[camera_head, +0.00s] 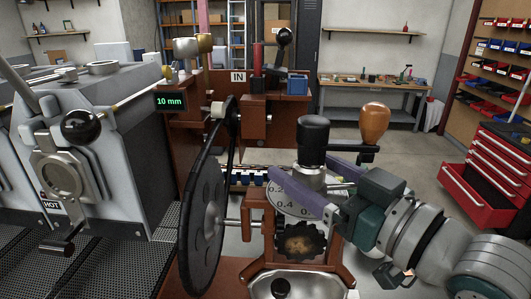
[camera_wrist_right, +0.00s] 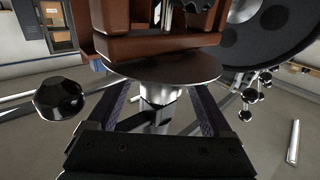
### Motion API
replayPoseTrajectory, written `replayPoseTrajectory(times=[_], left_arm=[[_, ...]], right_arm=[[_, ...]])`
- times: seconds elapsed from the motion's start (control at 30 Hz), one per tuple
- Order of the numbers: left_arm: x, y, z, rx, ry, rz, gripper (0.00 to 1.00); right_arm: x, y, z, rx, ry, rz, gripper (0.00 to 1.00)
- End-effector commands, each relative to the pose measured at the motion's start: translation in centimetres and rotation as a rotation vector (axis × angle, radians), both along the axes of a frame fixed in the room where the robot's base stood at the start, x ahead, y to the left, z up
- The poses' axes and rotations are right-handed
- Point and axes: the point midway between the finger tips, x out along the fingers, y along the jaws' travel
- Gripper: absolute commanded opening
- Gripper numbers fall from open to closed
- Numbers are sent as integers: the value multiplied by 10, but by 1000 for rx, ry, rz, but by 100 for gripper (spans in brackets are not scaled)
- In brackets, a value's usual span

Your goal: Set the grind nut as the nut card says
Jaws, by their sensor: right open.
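An upright post with a black cylindrical cap (camera_head: 313,135) and a silver lower collar (camera_head: 312,177) rises above a round pale dial (camera_head: 287,205). The dial shows 0.2 and 0.4; my gripper hides part of it. My right gripper (camera_head: 300,165) is open, its purple fingers on both sides of the collar, below the cap. In the right wrist view, a silver post (camera_wrist_right: 160,93) stands between the two open fingers (camera_wrist_right: 158,105), with a gap on each side. A dark display (camera_head: 170,101) reads 10 mm in green. I cannot identify a nut card. My left gripper is not in view.
A big black wheel (camera_head: 200,215) stands left of the dial. A wooden-knobbed handle (camera_head: 375,122) is close behind my right fingers. A grey roaster (camera_head: 95,145) marked HOT fills the left. A red tool cabinet (camera_head: 490,170) has an open drawer at the right.

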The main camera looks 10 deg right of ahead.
Motion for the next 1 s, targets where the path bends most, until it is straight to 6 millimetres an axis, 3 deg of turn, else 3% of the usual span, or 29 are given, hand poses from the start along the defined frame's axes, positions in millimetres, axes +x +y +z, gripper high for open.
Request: replayPoseTrajectory(times=[0.07,0.8,1.0], left_arm=[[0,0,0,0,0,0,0],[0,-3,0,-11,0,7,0],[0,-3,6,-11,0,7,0]], right_arm=[[0,0,0,0,0,0,82],[0,0,0,0,0,0,0],[0,2,3,8,-3,-32,0]])
